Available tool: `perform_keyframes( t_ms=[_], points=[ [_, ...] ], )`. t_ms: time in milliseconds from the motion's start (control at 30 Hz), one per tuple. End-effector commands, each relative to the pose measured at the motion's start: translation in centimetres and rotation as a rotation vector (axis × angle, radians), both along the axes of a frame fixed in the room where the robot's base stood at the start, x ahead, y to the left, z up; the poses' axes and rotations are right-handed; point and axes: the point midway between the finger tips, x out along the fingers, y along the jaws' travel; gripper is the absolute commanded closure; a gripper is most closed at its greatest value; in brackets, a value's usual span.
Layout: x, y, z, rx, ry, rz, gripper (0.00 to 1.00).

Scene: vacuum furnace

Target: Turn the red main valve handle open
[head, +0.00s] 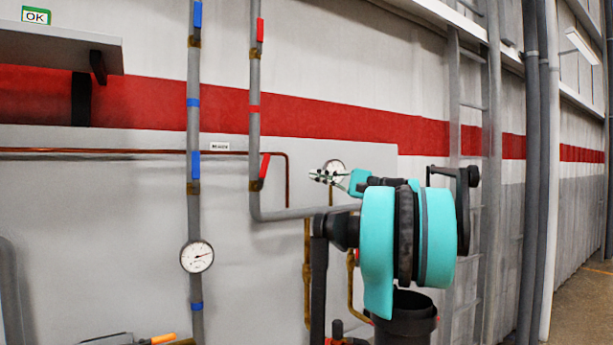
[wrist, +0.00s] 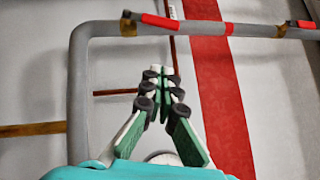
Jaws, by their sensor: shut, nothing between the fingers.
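A red lever handle (head: 264,166) sits on a brass valve low on the right-hand grey pipe. It leans slightly off the pipe's line. In the wrist view it shows as a red lever (wrist: 160,20) near the pipe's bend. A second red handle (head: 260,30) sits higher on the same pipe, also in the wrist view at the right edge (wrist: 305,23). A small label, too small to read, is beside the lower one. My gripper (head: 318,175) is right of the lower handle and apart from it. In the wrist view its fingertips (wrist: 160,72) are together and empty.
Left of it runs another grey pipe with blue handles (head: 195,165) and a round gauge (head: 197,256). A thin copper pipe (head: 110,150) crosses the wall. A second gauge (head: 334,171) is behind my gripper. A shelf (head: 60,50) juts out at upper left.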

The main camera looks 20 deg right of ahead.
Motion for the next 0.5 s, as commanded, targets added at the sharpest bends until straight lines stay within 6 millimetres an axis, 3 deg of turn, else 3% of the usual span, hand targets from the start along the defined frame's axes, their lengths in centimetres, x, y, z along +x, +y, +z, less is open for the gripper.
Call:
perform_keyframes(
  t_ms=[433, 500],
  points=[
    [3.9, 7.6, 1.5, -0.002, 0.0, 0.004, 1.0],
    [3.5, 8.7, 1.8, -0.002, 0.0, 0.003, 1.0]
  ],
)
